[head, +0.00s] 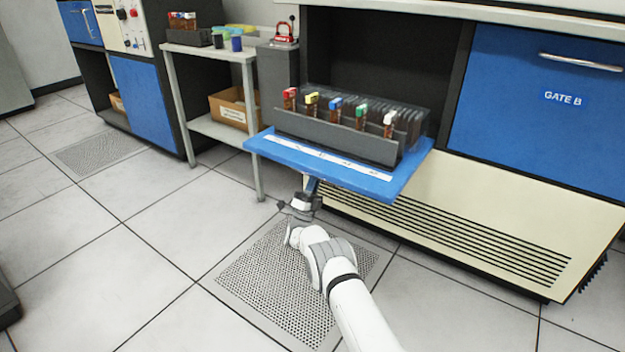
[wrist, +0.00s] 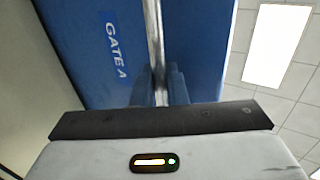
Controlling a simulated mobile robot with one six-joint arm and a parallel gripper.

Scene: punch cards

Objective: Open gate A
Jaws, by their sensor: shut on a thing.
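Gate A (head: 270,150) is a blue panel folded down to about level at the front of the open bay. Its label and the metal handle (wrist: 153,35) on its outer face show in the wrist view, where the blue panel (wrist: 75,30) fills the upper part. My gripper (head: 311,186) is below the panel's front edge in the head view. In the wrist view its blue fingers (wrist: 160,85) are shut on the handle. The handle is hidden under the panel in the head view.
Closed gate B (head: 500,120) is to the right. A side table (head: 215,50) stands at left. The floor (head: 90,250) at left is clear.

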